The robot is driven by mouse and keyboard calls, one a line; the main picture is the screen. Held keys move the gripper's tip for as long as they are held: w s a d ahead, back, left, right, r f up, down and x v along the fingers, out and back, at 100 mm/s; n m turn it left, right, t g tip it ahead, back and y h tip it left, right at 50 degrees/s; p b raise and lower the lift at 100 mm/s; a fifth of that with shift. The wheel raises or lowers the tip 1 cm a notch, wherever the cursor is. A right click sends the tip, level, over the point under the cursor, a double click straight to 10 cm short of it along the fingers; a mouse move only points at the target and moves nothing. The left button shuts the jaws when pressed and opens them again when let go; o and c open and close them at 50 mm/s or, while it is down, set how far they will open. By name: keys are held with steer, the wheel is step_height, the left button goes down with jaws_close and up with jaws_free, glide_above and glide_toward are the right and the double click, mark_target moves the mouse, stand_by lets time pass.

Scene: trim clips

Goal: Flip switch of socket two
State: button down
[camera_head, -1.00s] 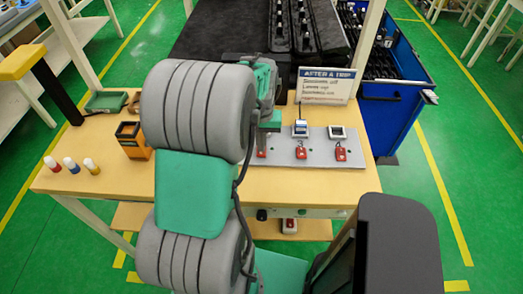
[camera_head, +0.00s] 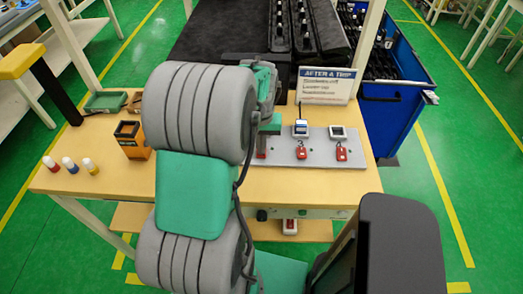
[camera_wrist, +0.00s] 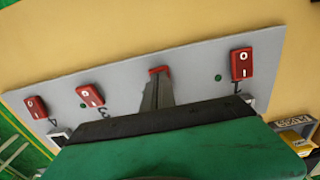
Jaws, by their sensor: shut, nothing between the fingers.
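A grey panel (camera_head: 322,158) lies on the workbench and carries a row of red rocker switches. In the wrist view, the panel (camera_wrist: 205,62) shows the switch by the 4 (camera_wrist: 37,107), the switch by the 3 (camera_wrist: 90,96) and the switch by the 1 (camera_wrist: 241,64). Between 3 and 1, the switch of socket two (camera_wrist: 158,70) shows only a red edge. My gripper (camera_wrist: 157,78) is shut and empty, its tips over or against that switch; contact cannot be told. My fingers hide its rocker position and number. In the head view, my arm covers much of the panel's left end.
A sign (camera_head: 327,85) stands behind the panel. A small device (camera_head: 300,128) and another (camera_head: 337,132) sit at sockets on it. An orange-black box (camera_head: 132,140) and several small capped bottles (camera_head: 72,165) stand at left. A blue drawer cabinet (camera_head: 395,122) is at right.

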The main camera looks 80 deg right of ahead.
step_height(320, 180, up, 7)
steer(key=p, duration=0.5)
steer(key=shift+f, duration=0.1)
steer(key=w+a+r+n+t+h, duration=0.1)
steer(key=w+a+r+n, duration=0.3)
steer(key=w+a, duration=0.6)
steer(key=w+a+r+n+t+h, duration=0.1)
steer(key=w+a+r+n, duration=0.4)
steer(key=w, duration=0.8)
steer(key=w+a+n+t, duration=0.1)
steer(key=a+n, duration=0.1)
steer(key=a, duration=0.6)
steer(key=w+a+r+n+y, duration=0.1)
steer(key=a+n, duration=0.1)
steer(key=a, duration=0.7)
steer(key=w+a+r+n+t+y, duration=0.1)
steer(key=a+n, duration=0.1)
steer(key=a, duration=0.7)
steer(key=shift+w+r+t, duration=0.25)
steer(key=shift+t, duration=0.05)
